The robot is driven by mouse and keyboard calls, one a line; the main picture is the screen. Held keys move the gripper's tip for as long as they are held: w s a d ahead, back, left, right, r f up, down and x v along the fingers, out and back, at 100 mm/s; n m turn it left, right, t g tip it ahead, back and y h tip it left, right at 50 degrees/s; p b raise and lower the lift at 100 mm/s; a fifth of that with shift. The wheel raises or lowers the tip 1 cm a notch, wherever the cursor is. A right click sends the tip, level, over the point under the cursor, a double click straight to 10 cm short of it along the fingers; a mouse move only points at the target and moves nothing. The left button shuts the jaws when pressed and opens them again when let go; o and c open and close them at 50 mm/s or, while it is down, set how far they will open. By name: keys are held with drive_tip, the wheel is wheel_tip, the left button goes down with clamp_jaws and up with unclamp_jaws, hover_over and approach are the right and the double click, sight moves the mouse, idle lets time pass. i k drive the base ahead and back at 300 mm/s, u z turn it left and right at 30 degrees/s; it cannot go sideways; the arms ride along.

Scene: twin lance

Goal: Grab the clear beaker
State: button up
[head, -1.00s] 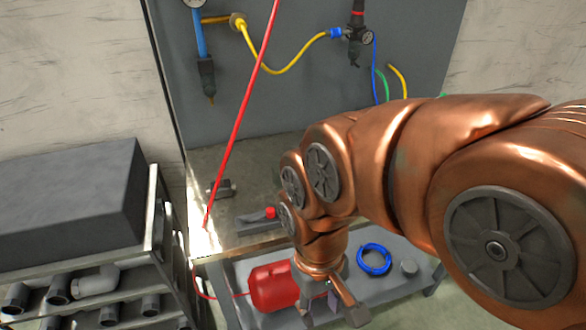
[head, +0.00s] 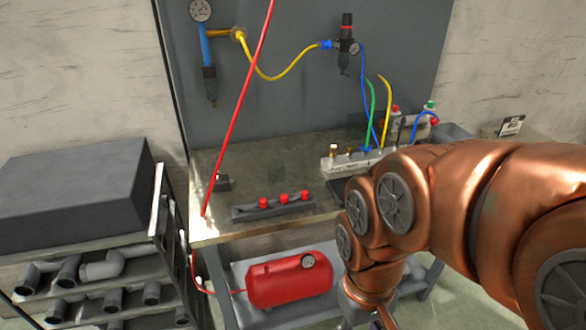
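I cannot make out a clear beaker in the head view. My gripper (head: 384,318) is at the bottom edge, below my copper-coloured wrist and in front of the workbench. Only a small part of it shows and its fingertips are cut off, so I cannot tell whether it is open or shut, or whether it holds anything. My arm hides the right part of the bench.
The workbench (head: 240,175) carries a grey block with red knobs (head: 272,206) and a white manifold with hoses (head: 345,160). A red tank (head: 290,280) sits on the lower shelf. A pipe rack (head: 100,270) stands left. A red hose (head: 238,110) crosses the bench's left side.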

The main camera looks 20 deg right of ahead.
sight(276, 167)
drive_tip(key=i, duration=0.5)
drive_tip(key=k, duration=1.35)
drive_tip(key=u, duration=0.9)
drive_tip(key=i, duration=1.05)
drive_tip(key=z, duration=0.65)
drive_tip(key=i, duration=0.75)
drive_tip(key=z, duration=0.1)
